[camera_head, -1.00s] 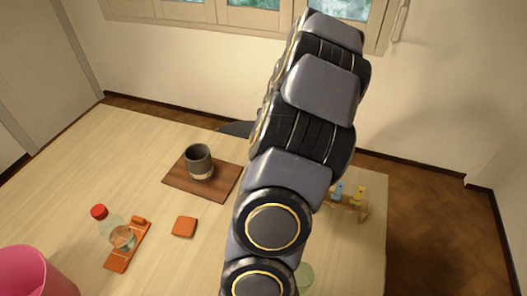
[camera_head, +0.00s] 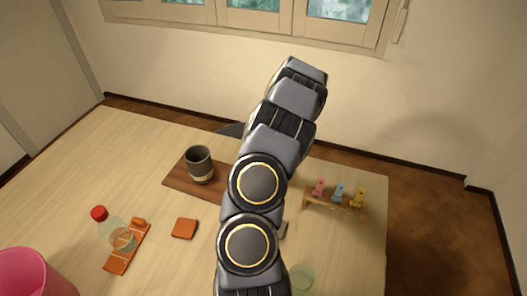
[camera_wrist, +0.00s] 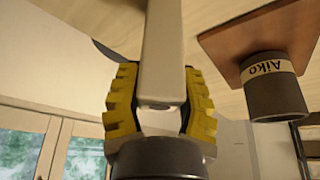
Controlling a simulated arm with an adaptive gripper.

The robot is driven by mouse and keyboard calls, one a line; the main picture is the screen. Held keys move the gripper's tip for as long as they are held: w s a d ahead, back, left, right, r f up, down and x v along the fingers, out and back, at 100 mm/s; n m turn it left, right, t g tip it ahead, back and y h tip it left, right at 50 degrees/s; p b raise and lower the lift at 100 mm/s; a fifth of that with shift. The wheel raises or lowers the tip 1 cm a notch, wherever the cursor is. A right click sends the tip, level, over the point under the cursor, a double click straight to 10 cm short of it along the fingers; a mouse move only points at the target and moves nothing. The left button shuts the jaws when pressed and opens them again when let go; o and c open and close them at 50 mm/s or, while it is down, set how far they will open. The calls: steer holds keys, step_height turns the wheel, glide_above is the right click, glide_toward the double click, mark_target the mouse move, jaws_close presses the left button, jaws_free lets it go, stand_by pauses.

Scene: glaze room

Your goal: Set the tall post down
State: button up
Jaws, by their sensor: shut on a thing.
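The tall post (camera_wrist: 162,50) is a pale, square-edged bar. In the wrist view it runs from between my fingers up past the top edge of the picture. My gripper (camera_wrist: 160,105), with yellow ridged pads, is shut on it, one pad on each side. The post's far end is outside the wrist view, so I cannot tell whether it touches the table. In the head view my arm hides the gripper and most or all of the post.
A dark cup (camera_head: 200,165) labelled "Aiko" stands on a brown board (camera_head: 178,182). A small rack (camera_head: 335,208) with coloured pegs is at right. A greenish disc (camera_head: 302,277), orange tile (camera_head: 184,228), red-capped bottle (camera_head: 108,225) and pink bucket (camera_head: 30,275) are also on the table (camera_head: 90,160).

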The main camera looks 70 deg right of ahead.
steer(key=shift+f, duration=0.1)
steer(key=o, duration=1)
